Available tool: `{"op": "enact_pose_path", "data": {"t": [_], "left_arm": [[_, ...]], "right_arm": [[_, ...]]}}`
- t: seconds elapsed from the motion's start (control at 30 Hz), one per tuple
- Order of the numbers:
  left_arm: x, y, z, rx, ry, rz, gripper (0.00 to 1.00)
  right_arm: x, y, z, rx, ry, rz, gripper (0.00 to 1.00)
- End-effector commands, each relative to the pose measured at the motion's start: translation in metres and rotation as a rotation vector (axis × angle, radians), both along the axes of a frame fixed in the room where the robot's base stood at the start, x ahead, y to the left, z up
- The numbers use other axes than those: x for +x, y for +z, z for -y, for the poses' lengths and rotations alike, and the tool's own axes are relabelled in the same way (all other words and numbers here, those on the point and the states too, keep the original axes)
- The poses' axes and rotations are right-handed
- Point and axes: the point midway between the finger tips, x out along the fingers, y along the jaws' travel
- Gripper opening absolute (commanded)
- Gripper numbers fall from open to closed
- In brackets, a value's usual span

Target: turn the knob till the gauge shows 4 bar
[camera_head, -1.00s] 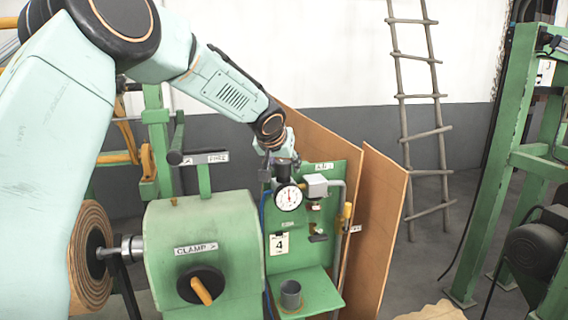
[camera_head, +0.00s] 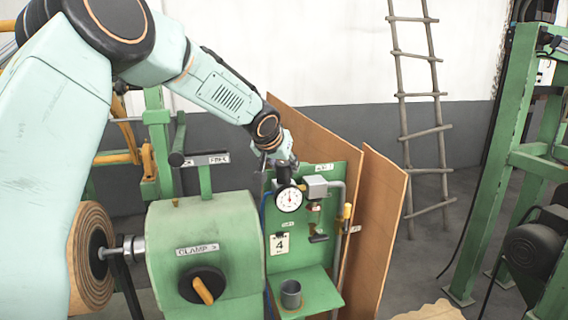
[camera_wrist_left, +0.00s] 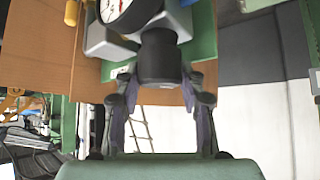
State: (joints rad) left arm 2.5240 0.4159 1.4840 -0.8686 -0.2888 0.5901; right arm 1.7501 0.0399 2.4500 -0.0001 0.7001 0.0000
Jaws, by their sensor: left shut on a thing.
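The black knob (camera_wrist_left: 161,60) stands on top of the regulator above the gauge. My left gripper (camera_wrist_left: 160,88) has its fingers on both sides of the knob and is shut on it. In the head view my left gripper (camera_head: 284,158) comes down onto the knob from above. The round white gauge (camera_head: 289,198) faces me on the green panel (camera_head: 322,250); its needle points roughly upward, but the scale is too small to read. The gauge also shows partly cut off in the wrist view (camera_wrist_left: 122,8). A card reading 4 (camera_head: 279,244) hangs below the gauge. My right gripper is not in view.
A grey cup (camera_head: 290,294) stands on the green shelf below the gauge. A yellow-handled valve (camera_head: 347,211) and pipe are right of it. A green clamp machine (camera_head: 205,245) stands left. Brown boards (camera_head: 378,225) stand behind the panel.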

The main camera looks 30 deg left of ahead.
Motion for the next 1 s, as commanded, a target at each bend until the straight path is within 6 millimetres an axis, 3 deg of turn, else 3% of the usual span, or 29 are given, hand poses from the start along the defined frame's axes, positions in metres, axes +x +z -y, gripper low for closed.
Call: {"op": "enact_pose_path", "data": {"t": [0.07,0.1,0.33,0.73,1.0], "left_arm": [[0.001,0.001,0.0,0.001,-0.001,0.004,0.08],[0.001,0.001,0.0,0.001,-0.001,0.005,0.43],[0.001,0.001,0.0,0.001,0.0,0.003,0.63],[-0.003,0.004,0.001,-0.001,0.0,0.002,0.64],[-0.033,0.036,0.008,-0.002,-0.001,0.006,0.64]], "right_arm": [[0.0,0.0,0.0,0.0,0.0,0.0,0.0],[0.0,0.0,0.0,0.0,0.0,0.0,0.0],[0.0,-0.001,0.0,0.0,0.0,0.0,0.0],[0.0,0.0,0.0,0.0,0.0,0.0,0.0],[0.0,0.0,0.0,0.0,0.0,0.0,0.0]]}}
